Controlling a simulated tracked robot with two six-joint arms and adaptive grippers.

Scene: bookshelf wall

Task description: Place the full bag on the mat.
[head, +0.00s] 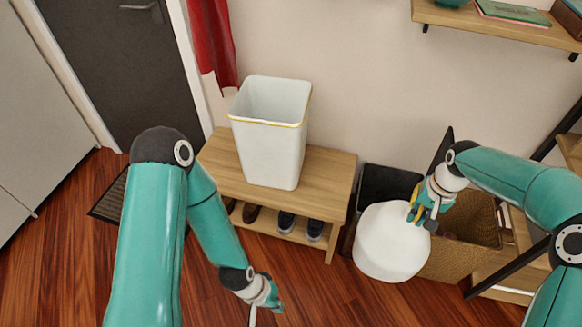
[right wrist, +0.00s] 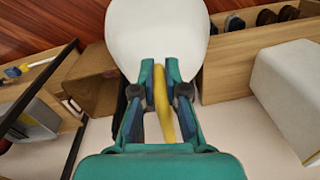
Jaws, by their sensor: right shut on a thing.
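The full bag (head: 392,243) is white and rounded, with a yellow tie at its top. My right gripper (head: 424,214) is shut on it by the tie, and the bag hangs below in front of a dark bin and a wicker basket. In the right wrist view the bag (right wrist: 155,40) is just beyond the fingertips (right wrist: 160,78), with the yellow tie between the fingers. The mat (head: 108,197) is dark and lies on the floor by the door at the left, partly hidden by my left arm. My left gripper (head: 268,305) is low at the bottom middle, away from the bag; its fingers are unclear.
A white bin (head: 268,150) with a yellow rim line stands on a wooden bench (head: 330,185) with shoes underneath. The dark bin (head: 385,184) and wicker basket (head: 470,235) are at the right, beside a shelf unit. The floor in front of the bench is clear.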

